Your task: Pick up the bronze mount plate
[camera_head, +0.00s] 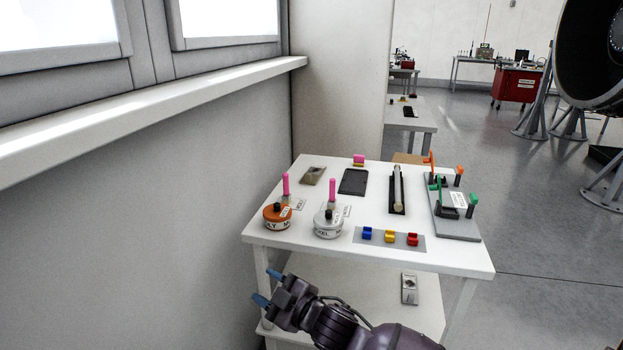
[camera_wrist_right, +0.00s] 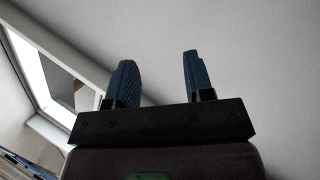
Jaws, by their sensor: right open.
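A small flat brownish plate (camera_head: 312,175), which looks like the bronze mount plate, lies at the back left of the white table. My right gripper (camera_head: 267,286) is in front of the table's near left corner, below the tabletop level in the picture, well apart from the plate. Its two blue fingers are spread with nothing between them; they also show in the right wrist view (camera_wrist_right: 158,62), against a plain wall. The plate does not show in the right wrist view. My left gripper is in neither view.
On the white table (camera_head: 360,258) stand an orange tin (camera_head: 277,222), a silver tin (camera_head: 328,228), pink-handled items, a dark flat plate (camera_head: 354,181), a rod in a holder (camera_head: 397,185), coloured blocks and a grey fixture (camera_head: 466,226). A grey wall with a ledge (camera_head: 130,115) runs along the left.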

